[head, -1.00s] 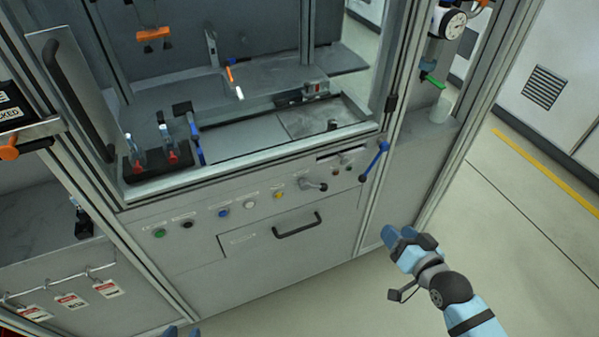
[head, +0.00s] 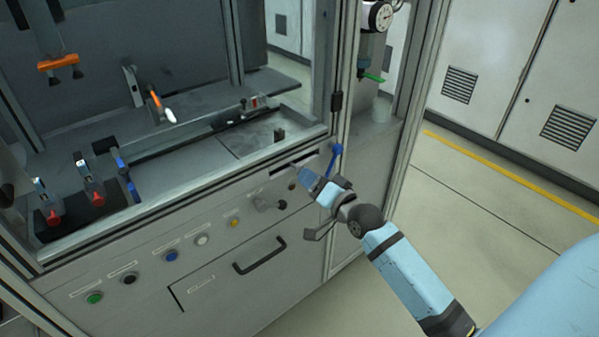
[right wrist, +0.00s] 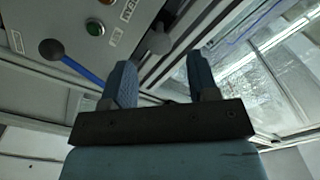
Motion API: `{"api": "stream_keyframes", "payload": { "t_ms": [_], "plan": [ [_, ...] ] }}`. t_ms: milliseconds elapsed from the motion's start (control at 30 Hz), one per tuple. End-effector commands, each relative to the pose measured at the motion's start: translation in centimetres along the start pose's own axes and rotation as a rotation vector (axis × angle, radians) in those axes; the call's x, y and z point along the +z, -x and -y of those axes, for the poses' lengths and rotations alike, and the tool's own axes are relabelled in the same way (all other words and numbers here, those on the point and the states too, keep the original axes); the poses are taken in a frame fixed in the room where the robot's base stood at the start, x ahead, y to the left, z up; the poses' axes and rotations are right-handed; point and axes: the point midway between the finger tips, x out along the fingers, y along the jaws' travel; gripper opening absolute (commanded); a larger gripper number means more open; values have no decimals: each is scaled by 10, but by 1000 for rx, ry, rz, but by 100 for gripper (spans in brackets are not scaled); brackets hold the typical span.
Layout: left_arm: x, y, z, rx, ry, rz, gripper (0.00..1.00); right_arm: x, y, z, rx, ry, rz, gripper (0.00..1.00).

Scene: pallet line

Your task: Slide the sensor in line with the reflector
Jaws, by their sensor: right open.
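My right gripper (head: 311,182) is in front of the cabinet's front panel, near its upper right corner. In the right wrist view its two blue fingers (right wrist: 161,78) stand apart with nothing between them. A small block with red and white parts (head: 254,103) sits at the back of the recessed bed, and a small dark block (head: 279,134) stands nearer the front. An upright bracket (head: 132,84) stands farther left, by an orange and white stick (head: 161,106). I cannot tell which of these is the sensor or the reflector. My left gripper is out of view.
A blue lever (head: 333,158) is close to the right gripper, and also shows in the right wrist view (right wrist: 82,67). Red-handled clamps (head: 92,190) stand at left. A drawer handle (head: 259,256) and several buttons line the panel. The floor at right is clear.

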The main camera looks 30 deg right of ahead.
Motion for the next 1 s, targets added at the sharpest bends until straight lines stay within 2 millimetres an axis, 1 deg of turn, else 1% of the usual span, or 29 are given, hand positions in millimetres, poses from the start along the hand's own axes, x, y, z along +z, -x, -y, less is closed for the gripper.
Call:
{"api": "stream_keyframes", "payload": {
  "t_ms": [33,100,200,300,433,667,700,867,900,933,1000],
  "plan": [
    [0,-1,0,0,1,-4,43,0,-11,0,-2,0,-3,54],
    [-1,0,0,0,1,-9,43,0,-23,0,-1,0,-3,54],
    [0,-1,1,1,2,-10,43,0,-37,-1,0,0,-2,54],
    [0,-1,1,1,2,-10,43,0,-46,-1,0,0,0,54],
    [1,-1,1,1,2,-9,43,0,-51,0,1,1,0,54],
    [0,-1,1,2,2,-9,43,0,-52,0,1,1,0,54],
    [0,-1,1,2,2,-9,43,0,-52,0,1,1,0,52],
    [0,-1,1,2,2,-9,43,0,-52,0,1,1,0,15],
    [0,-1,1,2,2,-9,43,0,-52,0,1,1,0,6],
    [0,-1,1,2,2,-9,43,0,-52,0,1,1,0,0],
    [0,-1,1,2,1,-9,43,0,-52,0,1,1,0,0]
  ]
}}
